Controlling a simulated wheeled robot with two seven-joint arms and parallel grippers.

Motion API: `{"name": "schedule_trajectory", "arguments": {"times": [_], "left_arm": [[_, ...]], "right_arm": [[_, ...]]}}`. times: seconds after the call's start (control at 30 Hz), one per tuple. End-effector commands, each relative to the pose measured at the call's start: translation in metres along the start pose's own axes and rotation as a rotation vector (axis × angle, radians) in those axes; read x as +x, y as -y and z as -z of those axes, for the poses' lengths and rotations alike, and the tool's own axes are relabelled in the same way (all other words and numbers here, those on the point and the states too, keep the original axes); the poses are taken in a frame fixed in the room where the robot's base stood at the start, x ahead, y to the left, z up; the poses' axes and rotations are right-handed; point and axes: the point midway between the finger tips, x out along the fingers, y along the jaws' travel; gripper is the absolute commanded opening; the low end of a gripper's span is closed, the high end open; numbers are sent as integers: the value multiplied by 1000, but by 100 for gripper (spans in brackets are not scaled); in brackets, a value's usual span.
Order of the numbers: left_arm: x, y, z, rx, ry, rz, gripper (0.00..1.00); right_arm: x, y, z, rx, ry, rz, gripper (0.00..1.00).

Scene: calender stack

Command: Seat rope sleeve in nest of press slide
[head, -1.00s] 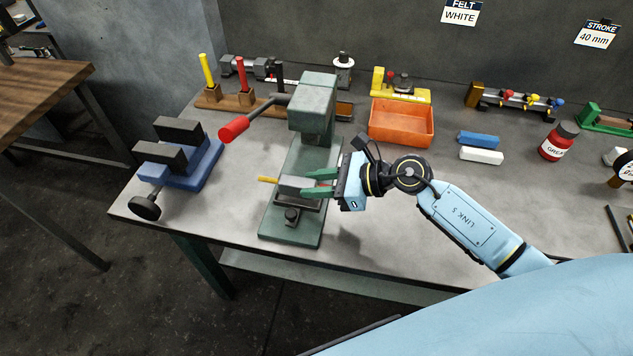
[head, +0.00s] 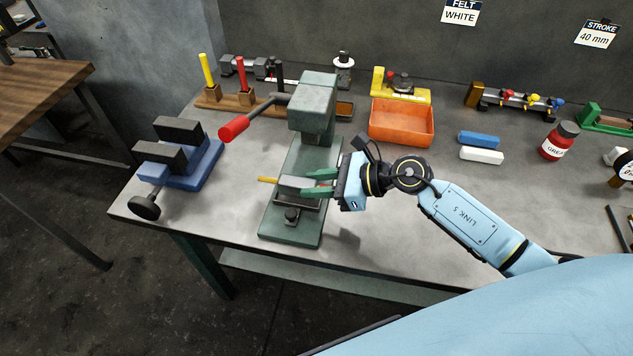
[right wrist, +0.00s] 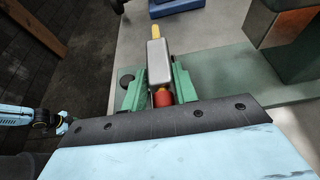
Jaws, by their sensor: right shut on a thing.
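The rope sleeve (head: 297,184) is a grey block with a yellow rope end sticking out on its left. It lies over the front of the green press (head: 290,226), at the slide. In the right wrist view the sleeve (right wrist: 159,62) points away from me, with a yellow and red piece (right wrist: 163,98) at its near end. My right gripper (head: 316,183) is shut on the sleeve's near end from the right, its green fingers on either side. The nest is hidden under the sleeve, so I cannot tell whether the sleeve is seated.
The press head (head: 314,100) and its red-handled lever (head: 234,127) rise behind the sleeve. A blue vise (head: 185,165) stands left. An orange bin (head: 401,122), blue and white blocks and a red grease jar (head: 558,143) are to the right.

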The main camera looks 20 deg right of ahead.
Motion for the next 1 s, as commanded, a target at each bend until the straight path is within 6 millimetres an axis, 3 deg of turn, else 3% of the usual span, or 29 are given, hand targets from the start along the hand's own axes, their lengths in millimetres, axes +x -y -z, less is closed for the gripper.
{"name": "schedule_trajectory", "arguments": {"times": [0.83, 0.87, 1.0], "left_arm": [[20, 0, -1, 0, -1, 1, 54], [19, 0, -1, 0, -1, 1, 54], [18, 0, -1, 0, 0, 1, 54]], "right_arm": [[8, 0, 20, 0, 1, 0, 1], [8, 0, 19, 0, 1, 0, 31], [8, 0, 19, 0, 1, 0, 50]]}}
